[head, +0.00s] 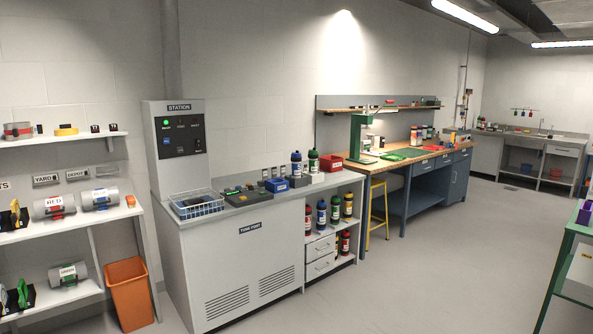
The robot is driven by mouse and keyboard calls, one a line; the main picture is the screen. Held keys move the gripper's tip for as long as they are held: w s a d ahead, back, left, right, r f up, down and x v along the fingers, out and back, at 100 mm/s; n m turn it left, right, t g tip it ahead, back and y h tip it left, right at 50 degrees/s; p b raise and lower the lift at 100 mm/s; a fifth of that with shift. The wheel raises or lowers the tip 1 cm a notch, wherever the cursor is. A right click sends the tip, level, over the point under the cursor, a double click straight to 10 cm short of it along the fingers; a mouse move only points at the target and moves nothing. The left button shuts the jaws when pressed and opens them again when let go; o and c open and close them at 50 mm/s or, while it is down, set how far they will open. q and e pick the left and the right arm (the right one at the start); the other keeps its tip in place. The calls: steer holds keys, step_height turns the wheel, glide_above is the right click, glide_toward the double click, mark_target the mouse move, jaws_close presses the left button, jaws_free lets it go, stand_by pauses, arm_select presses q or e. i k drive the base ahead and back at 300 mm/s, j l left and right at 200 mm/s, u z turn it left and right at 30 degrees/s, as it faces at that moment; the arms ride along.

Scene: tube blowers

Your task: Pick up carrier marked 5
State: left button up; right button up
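Several capped cylinders that look like carriers stand around the tube station, and their numbers are too small to read, so I cannot tell which is marked 5. On the grey counter (235,208) stand a dark cylinder with a blue band (296,164) and a green-topped one (313,162). A red one (346,243) stands on the lower shelf. Neither of my grippers is in view.
An orange waste bin (130,293) and shelves are at left. A yellow stool (377,212) stands by the workbench. The floor (420,270) is clear.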

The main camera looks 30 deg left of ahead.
mark_target(295, 161)
steer(key=i+j+u, duration=0.3)
steer(key=i, duration=0.15)
steer(key=i+u, duration=0.45)
steer(key=i, duration=1.6)
steer(key=i+u, duration=0.3)
steer(key=i+l+u, duration=0.25)
steer(key=i, duration=0.25)
steer(key=i+l+u, duration=0.3)
steer(key=i+j, duration=0.05)
